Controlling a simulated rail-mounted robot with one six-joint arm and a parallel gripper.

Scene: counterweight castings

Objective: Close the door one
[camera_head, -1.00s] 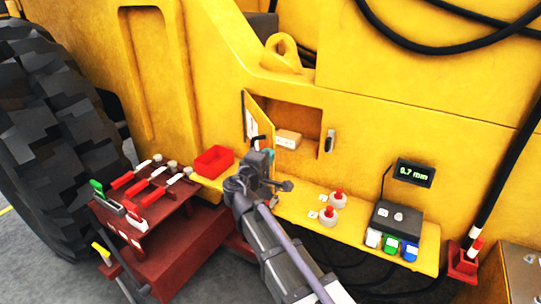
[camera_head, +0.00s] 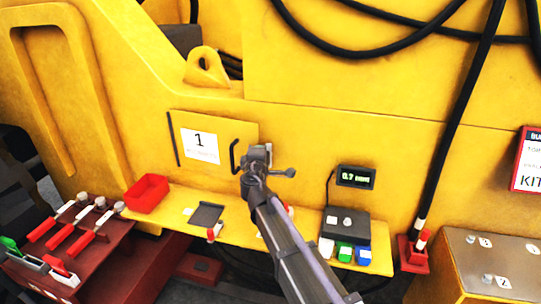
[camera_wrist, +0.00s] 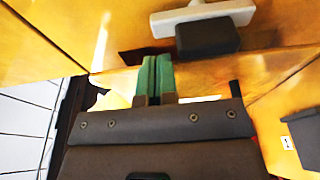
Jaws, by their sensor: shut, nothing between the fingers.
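Door one (camera_head: 215,135) is a yellow panel on the yellow machine body in the head view, with a white label (camera_head: 200,146) reading 1. A black strip runs along its left edge and a black handle (camera_head: 234,157) is near its right edge. It covers the compartment and looks nearly flush; I cannot tell if it is fully closed. My gripper (camera_head: 262,156) is at the door's right edge. In the wrist view its green fingertips (camera_wrist: 156,75) are together and empty, below a pale lever (camera_wrist: 203,16) on a dark block (camera_wrist: 207,37). Contact is unclear.
Below the door, a yellow shelf (camera_head: 180,202) carries a red tray (camera_head: 147,193), a dark plate (camera_head: 206,215) and a grey box (camera_head: 346,224). A display (camera_head: 356,177) is to the right. A red tool rack (camera_head: 80,240) stands at left. Black cables (camera_head: 460,130) hang at right.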

